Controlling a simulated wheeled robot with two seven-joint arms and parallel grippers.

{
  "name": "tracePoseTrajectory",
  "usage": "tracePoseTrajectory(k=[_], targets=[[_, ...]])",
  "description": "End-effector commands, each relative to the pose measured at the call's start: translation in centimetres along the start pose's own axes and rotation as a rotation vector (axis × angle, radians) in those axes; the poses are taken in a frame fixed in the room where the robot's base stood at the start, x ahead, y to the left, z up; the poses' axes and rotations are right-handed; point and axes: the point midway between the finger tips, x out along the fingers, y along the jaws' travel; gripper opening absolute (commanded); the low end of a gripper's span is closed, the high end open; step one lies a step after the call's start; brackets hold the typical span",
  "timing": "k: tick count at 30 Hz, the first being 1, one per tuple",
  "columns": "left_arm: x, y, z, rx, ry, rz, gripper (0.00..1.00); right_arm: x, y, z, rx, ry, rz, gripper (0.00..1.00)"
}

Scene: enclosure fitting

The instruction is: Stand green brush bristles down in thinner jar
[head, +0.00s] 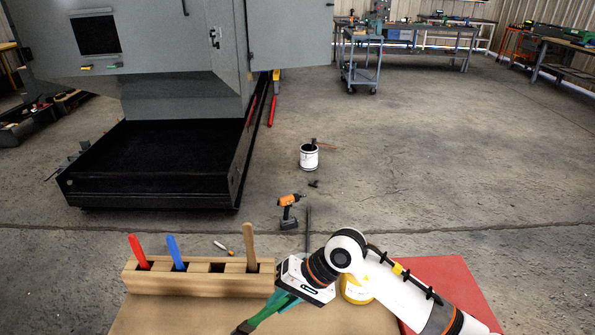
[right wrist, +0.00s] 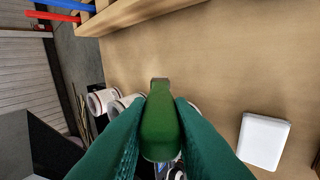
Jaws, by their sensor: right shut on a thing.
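My right gripper (head: 283,299) is shut on the green brush (head: 264,314), just in front of the rack's right end. The brush slants down to the lower left in the head view, with a dark end there. In the right wrist view its green handle (right wrist: 160,125) sits between the two teal fingers. A yellow round container (head: 355,291) lies partly behind my right arm. I cannot tell whether it is the thinner jar; its opening is hidden. My left gripper is not in view.
A wooden rack (head: 200,284) holds a red (head: 138,250), a blue (head: 176,252) and a wood-coloured handle (head: 249,245); one slot between is empty. A red mat (head: 455,285) lies at right. A white block (right wrist: 263,140) shows in the wrist view. Bare tabletop (head: 165,315) lies before the rack.

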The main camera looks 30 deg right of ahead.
Motion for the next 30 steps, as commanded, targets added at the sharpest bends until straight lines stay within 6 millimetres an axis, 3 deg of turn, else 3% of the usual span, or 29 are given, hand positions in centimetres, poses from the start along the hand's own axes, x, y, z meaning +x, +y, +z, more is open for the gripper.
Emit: tracePoseTrajectory(k=[1, 5, 9, 15, 18, 23, 30], targets=[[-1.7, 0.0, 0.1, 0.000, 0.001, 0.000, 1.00, -1.3, 1.8, 1.1, -0.029, 0.004, -0.056, 0.00], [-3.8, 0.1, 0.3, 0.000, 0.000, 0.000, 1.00, -3.4, 3.9, 3.6, -0.082, 0.016, -0.215, 0.00], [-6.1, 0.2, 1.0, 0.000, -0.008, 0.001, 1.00, -7.2, 6.0, 7.1, -0.112, 0.002, -0.390, 0.00], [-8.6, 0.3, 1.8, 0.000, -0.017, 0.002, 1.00, -14.0, 7.9, 11.7, -0.090, -0.038, -0.581, 0.00], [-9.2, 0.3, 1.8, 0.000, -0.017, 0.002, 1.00, -16.4, 8.3, 13.0, -0.068, -0.053, -0.634, 0.00], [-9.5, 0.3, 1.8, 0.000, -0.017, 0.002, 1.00, -18.0, 8.6, 13.8, -0.051, -0.060, -0.669, 0.00], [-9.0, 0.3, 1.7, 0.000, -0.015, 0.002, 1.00, -17.6, 8.1, 13.9, -0.049, -0.060, -0.672, 0.00]])
